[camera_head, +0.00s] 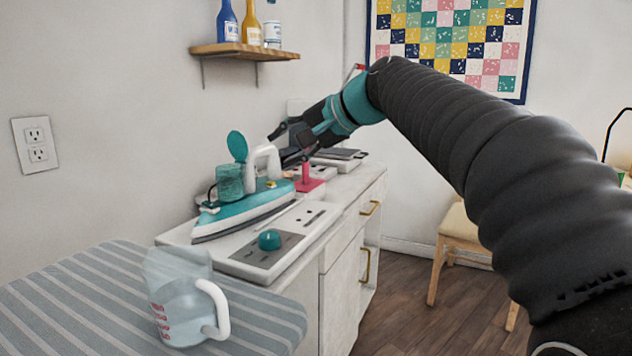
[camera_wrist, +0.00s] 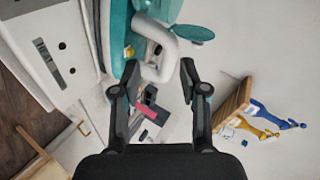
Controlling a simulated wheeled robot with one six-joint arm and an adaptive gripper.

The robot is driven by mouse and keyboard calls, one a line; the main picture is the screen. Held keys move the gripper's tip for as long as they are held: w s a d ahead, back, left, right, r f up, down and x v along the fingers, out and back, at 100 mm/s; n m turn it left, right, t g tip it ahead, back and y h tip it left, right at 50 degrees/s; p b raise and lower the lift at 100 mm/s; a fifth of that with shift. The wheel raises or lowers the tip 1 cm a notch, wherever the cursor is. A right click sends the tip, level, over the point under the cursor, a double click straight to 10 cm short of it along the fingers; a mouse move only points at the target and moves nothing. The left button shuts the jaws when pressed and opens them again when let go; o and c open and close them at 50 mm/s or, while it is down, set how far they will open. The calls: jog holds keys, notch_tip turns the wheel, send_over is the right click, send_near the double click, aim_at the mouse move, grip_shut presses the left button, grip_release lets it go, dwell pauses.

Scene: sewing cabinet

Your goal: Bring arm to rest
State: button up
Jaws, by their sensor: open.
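My gripper (camera_head: 281,145) is at the end of my outstretched arm, above the white cabinet (camera_head: 345,215) and behind the iron. In the wrist view its two fingers (camera_wrist: 160,74) are spread apart with nothing held between them.
A clear measuring jug (camera_head: 180,305) stands on the striped ironing board (camera_head: 75,290) in front. A teal knob (camera_head: 269,240) and a pink item (camera_head: 308,184) are on the cabinet. A bottle shelf (camera_head: 245,51) hangs above. Floor (camera_head: 420,295) right of the cabinet is clear up to a chair (camera_head: 457,225).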

jog(key=s+d+f+n+h, duration=0.1)
jog(key=s+d+f+h, duration=0.4)
jog(key=s+d+f, duration=0.7)
jog(key=s+d+f+n+h, duration=0.2)
jog(key=s+d+f+h, duration=0.3)
jog(key=s+d+f, duration=0.7)
jog(key=s+f, duration=0.5)
jog(key=f, duration=0.3)
jog(key=shift+s+d+f+g, duration=0.3)
jog(key=shift+s+g, duration=0.1)
